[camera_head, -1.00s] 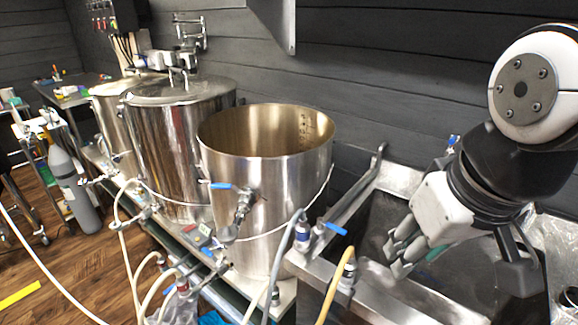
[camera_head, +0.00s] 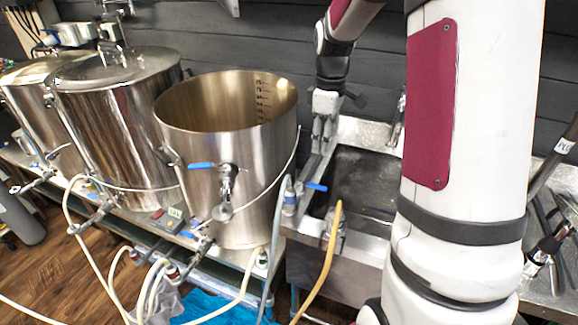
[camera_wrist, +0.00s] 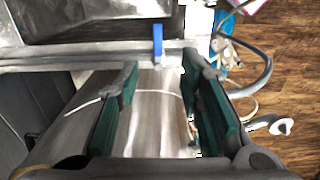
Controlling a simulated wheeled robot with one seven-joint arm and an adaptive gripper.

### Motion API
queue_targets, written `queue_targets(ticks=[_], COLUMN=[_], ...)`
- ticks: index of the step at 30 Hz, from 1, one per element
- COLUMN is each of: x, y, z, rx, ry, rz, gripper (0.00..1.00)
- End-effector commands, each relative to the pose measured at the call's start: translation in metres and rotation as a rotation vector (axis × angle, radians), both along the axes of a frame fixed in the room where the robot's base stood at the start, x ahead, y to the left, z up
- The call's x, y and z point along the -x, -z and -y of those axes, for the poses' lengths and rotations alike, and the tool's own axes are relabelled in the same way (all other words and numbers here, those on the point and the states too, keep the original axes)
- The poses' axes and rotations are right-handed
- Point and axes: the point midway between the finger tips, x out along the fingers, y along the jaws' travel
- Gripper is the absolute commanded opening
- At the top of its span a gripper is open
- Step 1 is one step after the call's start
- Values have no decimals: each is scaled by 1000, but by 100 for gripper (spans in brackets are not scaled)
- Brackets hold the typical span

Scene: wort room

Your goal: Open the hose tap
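A tap with a blue lever handle (camera_head: 316,187) sits at the front left corner of the sink, with a grey hose (camera_head: 276,240) at it. A blue lever also shows in the wrist view (camera_wrist: 157,45), near the top centre, beyond the fingertips and pointing up in the picture. My gripper (camera_head: 323,140) is behind the tap, between the tall steel pot (camera_head: 215,150) and the sink, fingers pointing down. In the wrist view its two green-padded fingers (camera_wrist: 160,105) stand wide apart. The gap between them holds nothing; the pot's side shows beyond it.
The steel sink (camera_head: 368,180) lies right of the tap. A yellow hose (camera_head: 325,265) hangs from a fitting at the sink's front edge. Another blue lever (camera_head: 201,165) is on the pot's front valve. Pale hoses (camera_head: 85,235) loop below the pots.

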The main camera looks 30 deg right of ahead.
Motion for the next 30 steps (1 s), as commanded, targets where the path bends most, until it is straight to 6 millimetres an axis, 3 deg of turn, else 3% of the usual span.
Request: queue_targets(ticks=[8,24,30], x=[-3,-2,-3], y=[21,120,140], z=[8,7,7], rx=[-7,-7,-7], ry=[-20,-19,-19], rz=[-11,-11,-9], gripper=[34,34,34])
